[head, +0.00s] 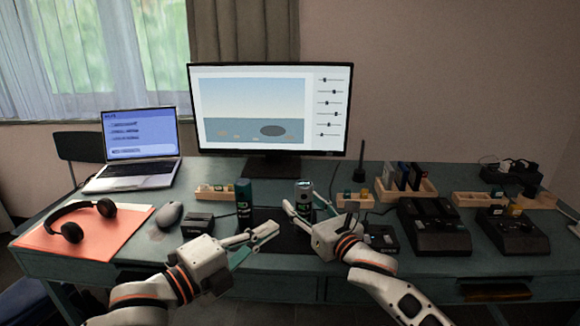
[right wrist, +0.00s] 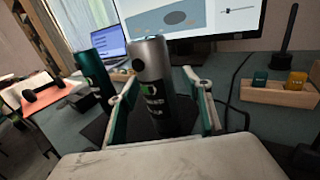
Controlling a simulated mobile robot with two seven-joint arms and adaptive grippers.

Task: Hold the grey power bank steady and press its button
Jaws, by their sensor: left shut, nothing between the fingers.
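The grey power bank (head: 304,190) is an upright cylinder with a dark label on the dark mat (head: 285,236). In the right wrist view the grey power bank (right wrist: 152,75) stands between the fingers of my right gripper (right wrist: 163,104). Those fingers are spread, with a gap visible at the right finger. A round dark spot shows near its top. In the head view my right gripper (head: 304,206) hides its lower part. My left gripper (head: 268,231) is shut and empty, low in front of a dark green cylinder (head: 244,196).
The dark green cylinder stands just left of the grey one. A monitor (head: 270,163) stands behind. Small wooden holders (head: 355,202) and black devices (head: 435,232) crowd the right. A mouse (head: 169,215) and headphones (head: 72,231) lie left. Cables run near the mat.

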